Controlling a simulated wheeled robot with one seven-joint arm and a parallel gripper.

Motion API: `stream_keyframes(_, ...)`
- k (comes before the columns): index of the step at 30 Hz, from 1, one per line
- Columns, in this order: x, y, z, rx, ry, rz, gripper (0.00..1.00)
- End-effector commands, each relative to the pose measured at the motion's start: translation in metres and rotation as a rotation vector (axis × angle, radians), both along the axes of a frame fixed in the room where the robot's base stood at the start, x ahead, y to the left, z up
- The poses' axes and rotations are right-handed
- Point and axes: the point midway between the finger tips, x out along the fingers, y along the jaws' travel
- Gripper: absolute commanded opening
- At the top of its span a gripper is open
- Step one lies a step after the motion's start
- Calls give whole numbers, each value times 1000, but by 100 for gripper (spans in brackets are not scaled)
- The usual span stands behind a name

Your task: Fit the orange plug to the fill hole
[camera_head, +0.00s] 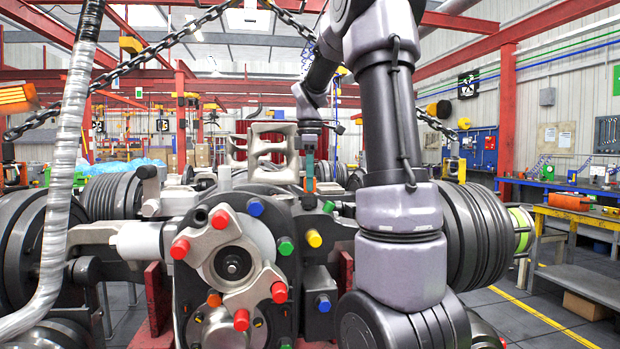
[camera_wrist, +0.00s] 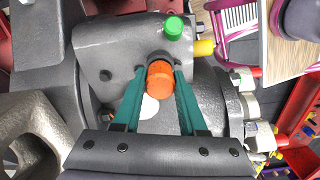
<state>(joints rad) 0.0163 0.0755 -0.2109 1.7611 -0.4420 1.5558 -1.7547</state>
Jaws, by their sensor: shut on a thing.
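My gripper (camera_wrist: 158,84) is shut on an orange plug (camera_wrist: 160,80), its teal fingers on either side of it. Just beyond the plug, a dark round rim shows on the grey housing (camera_wrist: 110,42); the plug covers most of it. I cannot tell whether this is the fill hole or whether the plug is seated in it. A green plug (camera_wrist: 174,28) and a yellow plug (camera_wrist: 204,47) sit close by.
In the head view, red plugs (camera_head: 220,219), a blue plug (camera_head: 256,207) and another orange plug (camera_head: 214,299) are on the housing's front. A pale metal bracket (camera_head: 262,150) stands behind it. A chain (camera_head: 130,58) hangs overhead. A white disc (camera_wrist: 149,106) shows below the held plug.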

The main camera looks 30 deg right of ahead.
Motion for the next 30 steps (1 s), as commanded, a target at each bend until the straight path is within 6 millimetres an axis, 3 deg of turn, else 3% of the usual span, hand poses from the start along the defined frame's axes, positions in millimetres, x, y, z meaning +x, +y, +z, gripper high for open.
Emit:
stream_keyframes(10, 0, 0, -10, 1, 0, 0, 0)
stream_keyframes(11, 0, 0, -10, 1, 0, 0, 45)
stream_keyframes(13, 0, 0, -10, 1, 0, 0, 72)
stream_keyframes(14, 0, 0, -10, 1, 0, 0, 76)
stream_keyframes(24, 0, 0, -8, 0, 0, 0, 76)
stream_keyframes(30, 1, 0, 20, 0, -4, 0, 76)
